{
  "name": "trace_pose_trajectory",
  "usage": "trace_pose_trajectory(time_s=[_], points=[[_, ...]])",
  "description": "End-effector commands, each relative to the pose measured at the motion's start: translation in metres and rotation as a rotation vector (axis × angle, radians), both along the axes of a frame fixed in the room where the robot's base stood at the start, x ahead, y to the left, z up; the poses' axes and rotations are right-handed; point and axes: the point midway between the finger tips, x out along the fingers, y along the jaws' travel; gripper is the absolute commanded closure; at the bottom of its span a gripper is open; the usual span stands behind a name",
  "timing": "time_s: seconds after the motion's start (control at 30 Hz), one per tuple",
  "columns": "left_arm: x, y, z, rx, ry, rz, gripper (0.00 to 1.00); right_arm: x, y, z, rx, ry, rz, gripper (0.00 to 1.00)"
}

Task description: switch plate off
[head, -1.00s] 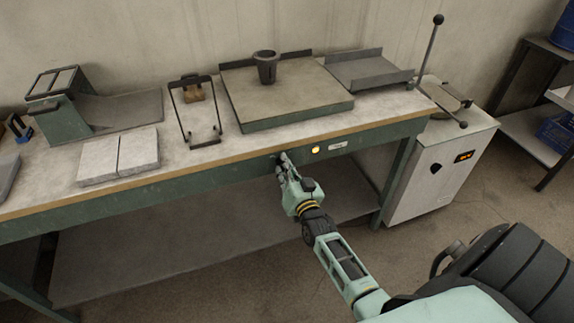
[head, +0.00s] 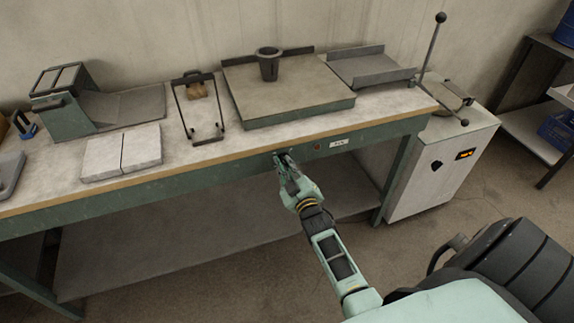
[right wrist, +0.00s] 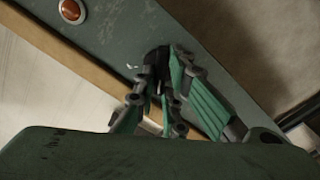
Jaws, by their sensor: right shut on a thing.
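The flat grey hot plate (head: 300,108) lies on the workbench with a dark crucible (head: 268,65) standing on it. On the bench's green front rail, a small indicator lamp (head: 318,147) looks dull red and unlit. It also shows as an orange-red dome in the right wrist view (right wrist: 72,10). My right gripper (head: 282,157) is at the rail, left of the lamp. In the right wrist view its fingers (right wrist: 165,75) are closed around a dark switch knob (right wrist: 157,57), which they mostly hide. My left gripper is out of view.
A small white label (head: 340,143) is right of the lamp. On the bench stand a wire frame (head: 199,137), pale slabs (head: 122,154) and a grey tray (head: 372,68). A white cabinet furnace (head: 440,165) stands at the bench's right end. The space before the rail is free.

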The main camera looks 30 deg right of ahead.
Motion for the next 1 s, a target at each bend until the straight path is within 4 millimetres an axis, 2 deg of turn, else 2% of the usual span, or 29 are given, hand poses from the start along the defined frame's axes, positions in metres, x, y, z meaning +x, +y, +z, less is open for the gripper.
trace_pose_trajectory(time_s=[0.4,0.97,1.0], points=[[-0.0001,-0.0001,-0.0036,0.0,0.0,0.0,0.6,-0.0004,0.0012,-0.0029,-0.185,0.049,0.001,1.0],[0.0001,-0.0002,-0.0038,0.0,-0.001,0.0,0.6,-0.0005,0.0012,-0.003,-0.212,0.056,0.0,1.0],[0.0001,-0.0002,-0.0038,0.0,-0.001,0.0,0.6,-0.0005,0.0012,-0.003,-0.212,0.056,0.0,0.87]])
